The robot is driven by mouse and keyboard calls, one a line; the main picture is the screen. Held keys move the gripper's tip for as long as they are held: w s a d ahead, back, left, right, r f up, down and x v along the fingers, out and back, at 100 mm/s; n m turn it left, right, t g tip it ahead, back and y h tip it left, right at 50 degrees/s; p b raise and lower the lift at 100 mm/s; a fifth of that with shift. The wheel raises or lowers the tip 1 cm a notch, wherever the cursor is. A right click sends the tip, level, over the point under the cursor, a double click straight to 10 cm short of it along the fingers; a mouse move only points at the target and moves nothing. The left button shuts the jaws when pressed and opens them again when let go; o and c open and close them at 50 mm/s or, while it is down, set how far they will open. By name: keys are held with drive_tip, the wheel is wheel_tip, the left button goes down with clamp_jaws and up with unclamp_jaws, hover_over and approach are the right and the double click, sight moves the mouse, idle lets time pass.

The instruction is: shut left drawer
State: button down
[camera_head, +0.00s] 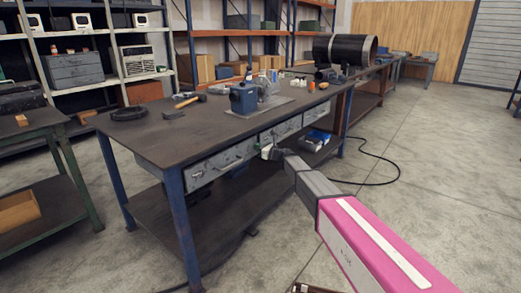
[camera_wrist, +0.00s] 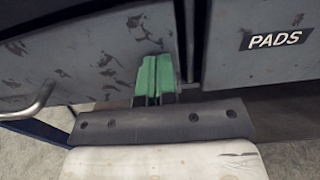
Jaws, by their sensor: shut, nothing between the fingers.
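The left drawer (camera_head: 215,167) is a worn grey front with a bar handle, under the left end of the workbench top. It looks nearly flush with the bench; I cannot tell whether a small gap is left. In the wrist view its front (camera_wrist: 85,55) fills the left side, with the curved handle (camera_wrist: 32,106) at far left. My gripper (camera_head: 266,152) is at the drawer's right end. Its green fingers (camera_wrist: 155,78) are together and empty, against or very close to the drawer front near its right edge. Contact is hard to judge.
The neighbouring drawer, labelled PADS (camera_wrist: 275,40), is just right of my fingers. The workbench (camera_head: 150,135) carries a blue vise (camera_head: 243,98) and a hammer (camera_head: 185,103). A lower shelf (camera_head: 195,222) lies beneath. Floor at the right (camera_head: 430,160) is mostly clear, apart from a black cable (camera_head: 385,180).

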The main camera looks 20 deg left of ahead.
drive_tip(key=shift+w+a, duration=0.25)
drive_tip(key=shift+a, duration=0.15)
drive_tip(key=shift+r, duration=0.1)
drive_tip(key=v, duration=1.5)
drive_tip(key=s+d+f+n+g+h, duration=0.2)
drive_tip(key=s+d+f+n+h, duration=0.3)
drive_tip(key=s+d, duration=0.5)
drive_tip(key=s+d+f+n+g+h, duration=0.2)
drive_tip(key=s+d+f+n+h, duration=0.4)
drive_tip(key=d, duration=1.1)
drive_tip(key=s+d+f+n+g+h, duration=0.3)
drive_tip(key=s+d+f+n+h, duration=0.2)
drive_tip(key=s+d+n, duration=0.6)
drive_tip(key=s+d, duration=0.2)
drive_tip(key=s, duration=0.1)
drive_tip(key=shift+s+d+f+n+h, duration=0.2)
drive_tip(key=shift+s+d+n+h, duration=0.1)
drive_tip(key=shift+s+d, duration=0.1)
